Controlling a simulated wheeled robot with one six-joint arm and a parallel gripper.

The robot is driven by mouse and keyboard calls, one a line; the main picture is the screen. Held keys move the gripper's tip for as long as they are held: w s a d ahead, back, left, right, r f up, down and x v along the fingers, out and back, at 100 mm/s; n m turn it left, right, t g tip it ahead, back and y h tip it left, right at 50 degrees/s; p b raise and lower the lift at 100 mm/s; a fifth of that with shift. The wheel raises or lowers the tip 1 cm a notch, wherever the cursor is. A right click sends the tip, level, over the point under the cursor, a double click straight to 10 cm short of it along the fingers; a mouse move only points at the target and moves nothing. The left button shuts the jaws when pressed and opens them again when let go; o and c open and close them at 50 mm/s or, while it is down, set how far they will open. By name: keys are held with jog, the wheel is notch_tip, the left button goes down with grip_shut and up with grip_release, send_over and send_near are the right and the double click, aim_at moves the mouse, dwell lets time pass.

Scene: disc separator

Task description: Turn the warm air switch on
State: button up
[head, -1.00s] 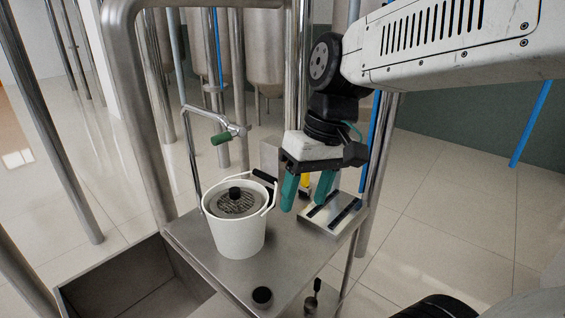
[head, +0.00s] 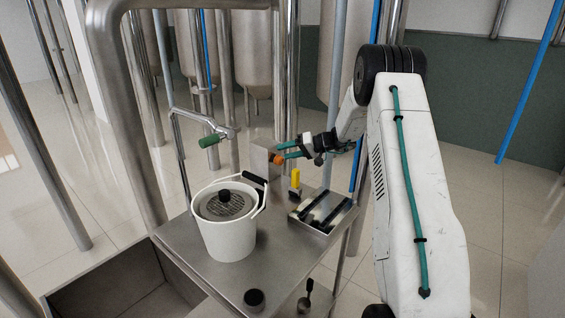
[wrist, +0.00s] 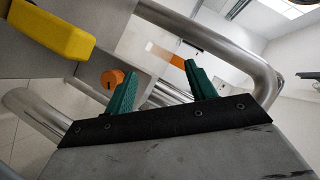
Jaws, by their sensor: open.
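A small orange round knob (head: 275,158) sits at the side of an upright grey metal box (head: 260,157) at the back of the steel table. I see no label marking it as the warm air switch. My gripper (head: 279,150) points left with its green fingers apart and empty, with the tips close to the knob. In the wrist view the orange knob (wrist: 112,78) shows beside the left finger of my gripper (wrist: 160,68), outside the gap. Whether they touch, I cannot tell. A yellow handle (head: 295,178) stands below; it also shows large in the wrist view (wrist: 50,28).
A white bucket (head: 229,240) with a round grate stands on the steel table (head: 285,245). A slotted metal block (head: 322,212) lies to the right. A bent steel pipe (wrist: 215,48) crosses the wrist view.

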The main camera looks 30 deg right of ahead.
jog(key=m+t+h, duration=0.1)
jog(key=t, duration=0.1)
send_near(282, 161)
jog(key=w+a, duration=0.1)
jog(key=shift+t, duration=0.3)
jog(key=x, duration=0.8)
jog(key=shift+f, duration=0.3)
jog(key=c, duration=1)
